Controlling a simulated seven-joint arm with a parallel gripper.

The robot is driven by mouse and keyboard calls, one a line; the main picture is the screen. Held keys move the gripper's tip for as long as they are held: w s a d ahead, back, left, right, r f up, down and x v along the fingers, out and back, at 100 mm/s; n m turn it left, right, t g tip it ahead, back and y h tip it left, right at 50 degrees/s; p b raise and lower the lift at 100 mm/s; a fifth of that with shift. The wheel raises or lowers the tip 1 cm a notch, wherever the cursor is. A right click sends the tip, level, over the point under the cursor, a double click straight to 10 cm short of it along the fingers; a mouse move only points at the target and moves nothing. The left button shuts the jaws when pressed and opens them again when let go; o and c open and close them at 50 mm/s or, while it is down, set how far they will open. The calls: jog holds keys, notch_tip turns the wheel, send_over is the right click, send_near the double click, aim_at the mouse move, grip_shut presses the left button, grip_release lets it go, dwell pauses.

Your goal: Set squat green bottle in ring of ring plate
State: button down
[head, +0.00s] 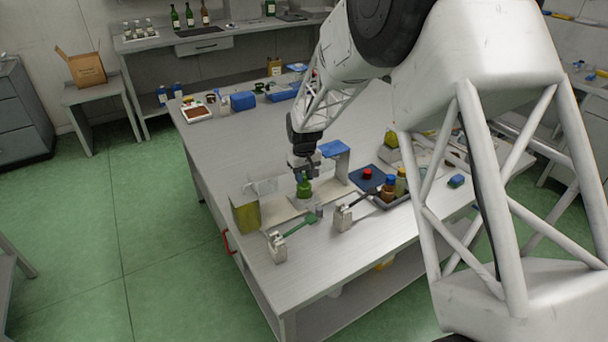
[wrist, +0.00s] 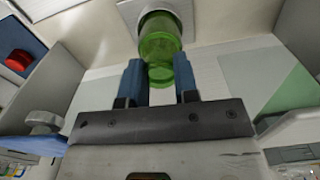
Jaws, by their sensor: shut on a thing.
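The squat green bottle (head: 304,187) is upright between the jaws of my gripper (head: 303,168) in the head view. In the wrist view, the clear green bottle (wrist: 160,48) sits between the two blue fingertips (wrist: 160,76), which are shut on it. A small pale plate (wrist: 128,12), apparently the ring plate, shows beyond the bottle's far end. A pale rim seems to surround that end. I cannot tell whether the bottle is inside the ring or just above it. In the head view, the ring itself is too small to make out.
A yellow-green block (head: 245,213) and a grey upright flank the work spot. Clamps with a green handle (head: 298,227) and a black handle (head: 357,203) stand in front. A red button (head: 367,173) and a tray with small bottles (head: 401,183) are to the right.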

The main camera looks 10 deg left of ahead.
jog(key=c, duration=0.5)
grip_release()
jog(key=shift+c, duration=0.2)
notch_tip(320, 180, up, 8)
dwell(0.9)
